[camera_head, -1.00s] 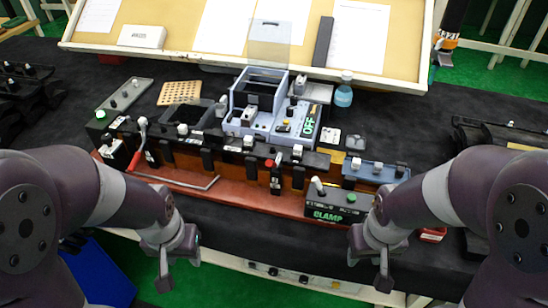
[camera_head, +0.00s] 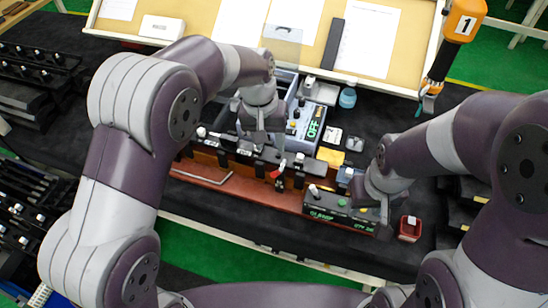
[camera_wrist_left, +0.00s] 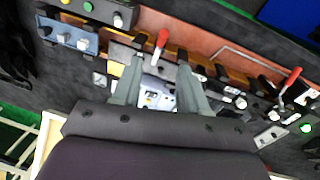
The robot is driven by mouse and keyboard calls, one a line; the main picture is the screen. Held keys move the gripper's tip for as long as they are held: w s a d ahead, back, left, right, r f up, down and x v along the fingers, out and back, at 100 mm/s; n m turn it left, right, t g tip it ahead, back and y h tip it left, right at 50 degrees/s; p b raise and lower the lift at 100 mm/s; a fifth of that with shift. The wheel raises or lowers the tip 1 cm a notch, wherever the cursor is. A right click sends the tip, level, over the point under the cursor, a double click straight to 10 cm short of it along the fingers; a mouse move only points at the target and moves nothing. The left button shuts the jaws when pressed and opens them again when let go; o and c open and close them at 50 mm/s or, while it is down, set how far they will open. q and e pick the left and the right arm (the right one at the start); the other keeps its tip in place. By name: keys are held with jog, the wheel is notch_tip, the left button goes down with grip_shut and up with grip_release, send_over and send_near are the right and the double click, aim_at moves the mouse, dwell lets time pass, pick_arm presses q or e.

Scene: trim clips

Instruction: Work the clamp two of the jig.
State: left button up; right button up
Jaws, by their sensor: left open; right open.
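The jig (camera_head: 240,186) is a long reddish-brown rail with black blocks along it. A clamp with a red handle (camera_head: 279,172) stands near its middle; it also shows in the left wrist view (camera_wrist_left: 160,42). A second red handle (camera_wrist_left: 291,79) shows there at the right; my left arm hides that part in the head view. I cannot read which clamp is number two. My left gripper (camera_head: 262,147) is open and empty above the jig's back side, its fingers (camera_wrist_left: 161,62) apart and pointing toward the middle clamp. My right gripper (camera_head: 384,216) is open by the jig's right end.
A control box (camera_head: 340,209) with green text stands at the jig's right front. A station reading OFF (camera_head: 312,130) is behind the jig. A small red bin (camera_head: 410,228) lies at the right. An orange tool marked 1 (camera_head: 464,20) hangs at the upper right.

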pick_arm(q)
jog(key=p, duration=0.2)
send_over(274, 174)
jog(key=a, duration=0.1)
notch_tip(274, 174, down, 5)
jog(key=f, duration=0.2)
jog(key=f+p, duration=0.1)
jog(key=f, duration=0.1)
jog(key=d+f+p, duration=0.1)
jog(key=f, duration=0.1)
jog(key=shift+w+f, duration=0.3)
jog(key=shift+f, duration=0.3)
jog(key=shift+s+a+f, duration=0.1)
jog(key=shift+s+f, duration=0.05)
grip_shut()
